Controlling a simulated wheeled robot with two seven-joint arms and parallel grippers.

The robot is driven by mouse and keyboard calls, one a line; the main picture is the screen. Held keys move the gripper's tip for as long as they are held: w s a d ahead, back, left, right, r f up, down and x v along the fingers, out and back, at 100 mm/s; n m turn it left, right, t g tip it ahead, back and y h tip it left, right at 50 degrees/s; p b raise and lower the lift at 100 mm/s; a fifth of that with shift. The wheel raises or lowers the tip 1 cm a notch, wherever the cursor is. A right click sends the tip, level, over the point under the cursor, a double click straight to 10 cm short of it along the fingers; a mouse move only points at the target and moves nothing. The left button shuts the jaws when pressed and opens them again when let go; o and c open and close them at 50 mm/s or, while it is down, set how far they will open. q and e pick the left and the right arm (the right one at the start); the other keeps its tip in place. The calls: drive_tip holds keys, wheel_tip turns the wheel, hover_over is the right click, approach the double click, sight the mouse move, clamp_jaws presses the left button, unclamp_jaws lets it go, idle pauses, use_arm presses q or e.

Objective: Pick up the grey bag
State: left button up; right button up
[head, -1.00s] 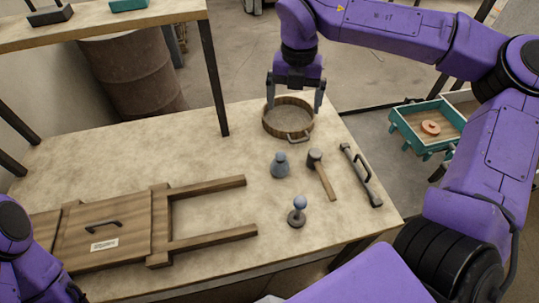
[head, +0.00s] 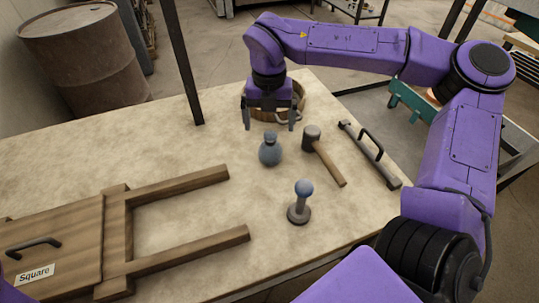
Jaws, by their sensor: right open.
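The grey bag (head: 270,150), small and round with a tied neck, stands on the table right of the middle. My right gripper (head: 270,126) is open, pointing down, with its fingers behind and above the bag in the picture. It seems to hold nothing, and I see no contact with the bag. Of my left arm only a small purple piece shows at the lower left edge; its gripper is out of view.
A mallet (head: 325,157) and a black-handled bar (head: 370,154) lie right of the bag. A blue-topped stand (head: 300,204) is in front. A round wooden container (head: 297,98) is behind my gripper. A wooden frame with a panel (head: 60,245) lies left. The table (head: 200,145) is bare between.

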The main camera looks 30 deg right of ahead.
sight(270, 145)
drive_tip(key=f, duration=0.5)
drive_tip(key=s+f, duration=0.1)
drive_tip(key=f, duration=0.2)
drive_tip(key=shift+a, duration=0.1)
drive_tip(key=shift+r, duration=0.1)
drive_tip(key=c, duration=1.1)
drive_tip(key=shift+c, duration=0.2)
drive_tip(key=shift+r, duration=0.1)
